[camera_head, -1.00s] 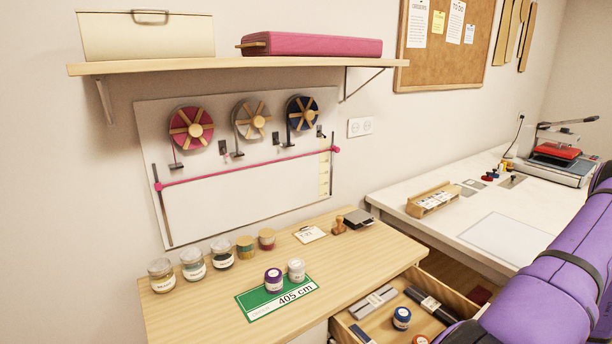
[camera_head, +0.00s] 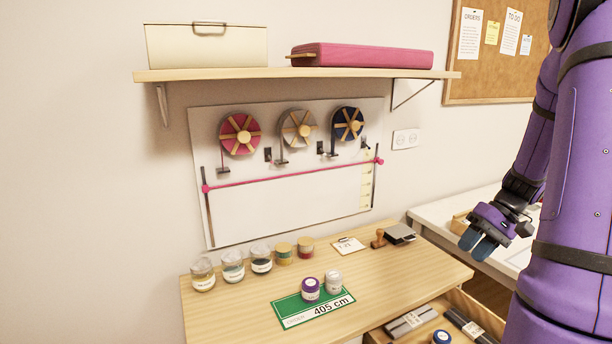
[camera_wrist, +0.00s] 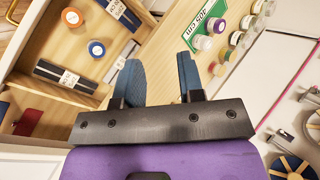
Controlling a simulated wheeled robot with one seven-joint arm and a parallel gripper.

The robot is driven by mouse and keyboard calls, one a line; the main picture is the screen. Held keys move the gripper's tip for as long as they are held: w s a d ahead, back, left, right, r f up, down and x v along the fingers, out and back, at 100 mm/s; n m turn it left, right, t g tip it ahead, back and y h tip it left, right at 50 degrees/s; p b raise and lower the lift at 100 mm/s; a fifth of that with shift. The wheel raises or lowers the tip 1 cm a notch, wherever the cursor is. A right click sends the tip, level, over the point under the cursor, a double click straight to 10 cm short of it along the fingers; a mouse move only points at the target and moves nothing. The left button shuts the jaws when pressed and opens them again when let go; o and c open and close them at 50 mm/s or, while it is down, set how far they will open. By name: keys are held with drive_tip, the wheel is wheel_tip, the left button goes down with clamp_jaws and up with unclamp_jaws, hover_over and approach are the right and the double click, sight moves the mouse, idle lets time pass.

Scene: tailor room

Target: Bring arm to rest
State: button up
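My purple arm with its gripper (camera_head: 476,243) is at the right in the head view, raised in front of the white table and right of the wooden desk. In the wrist view my gripper (camera_wrist: 159,82) has its two blue fingers apart, with nothing between them but the desk edge and drawer behind. It points down over the open drawer (camera_wrist: 76,110) and the wooden desk (camera_wrist: 172,40), touching neither as far as I can see.
The desk (camera_head: 240,318) holds several jars, a green card (camera_head: 300,318) with a purple-labelled jar (camera_head: 310,290) and a white jar (camera_head: 333,282), and a stamp (camera_head: 378,238). A shelf (camera_head: 300,75) is above. The white table (camera_head: 430,222) stands right.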

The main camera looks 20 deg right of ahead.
drive_tip(key=a+r+n+h, duration=0.3)
drive_tip(key=a+r+h, duration=0.2)
drive_tip(key=a+r, duration=0.9)
drive_tip(key=s+a+r+n+t+h, duration=0.1)
drive_tip(key=s+a+r+t, duration=0.3)
drive_tip(key=s+a, duration=0.5)
drive_tip(key=a+h, duration=0.1)
drive_tip(key=a, duration=0.2)
drive_tip(key=shift+a+r+n, duration=0.4)
